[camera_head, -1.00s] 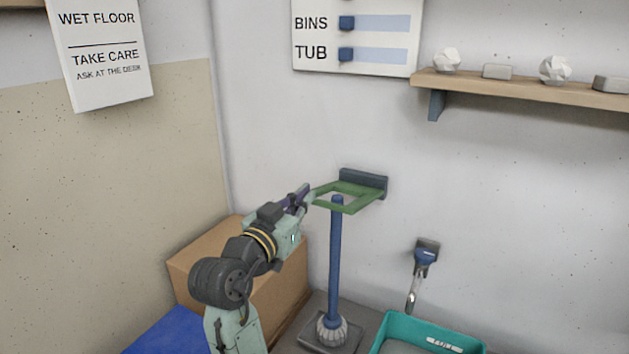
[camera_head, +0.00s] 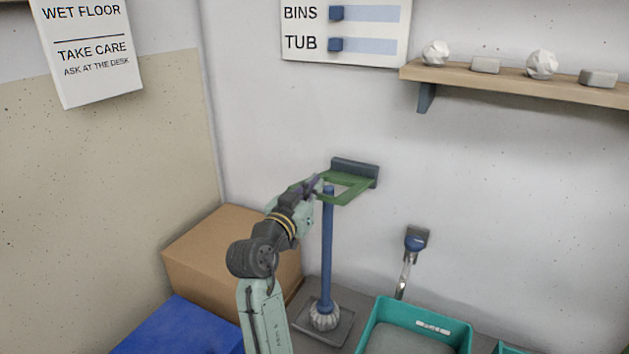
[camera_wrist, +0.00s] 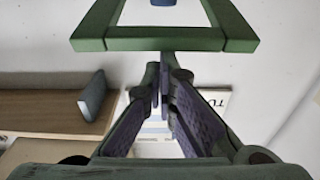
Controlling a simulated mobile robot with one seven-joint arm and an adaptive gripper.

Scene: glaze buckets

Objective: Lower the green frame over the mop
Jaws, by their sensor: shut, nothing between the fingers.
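The green frame (camera_head: 352,198) juts out from a dark wall bracket (camera_head: 356,172), roughly level. The mop stands upright below it, its blue handle (camera_head: 327,250) rising from a white head (camera_head: 324,317) on a grey base. The handle's top overlaps the frame's outline; I cannot tell whether it is inside the opening. My gripper (camera_head: 314,185) is shut and empty at the frame's left side. In the wrist view my fingertips (camera_wrist: 166,75) are just short of the frame's near bar (camera_wrist: 165,43); contact is unclear. A small blue patch shows through the opening there.
A cardboard box (camera_head: 215,250) and a blue box (camera_head: 185,330) stand at the left. A teal tub (camera_head: 460,330) sits at the lower right, below a hanging brush (camera_head: 415,240). A wooden shelf (camera_head: 510,84) and a sign (camera_head: 345,45) are higher up.

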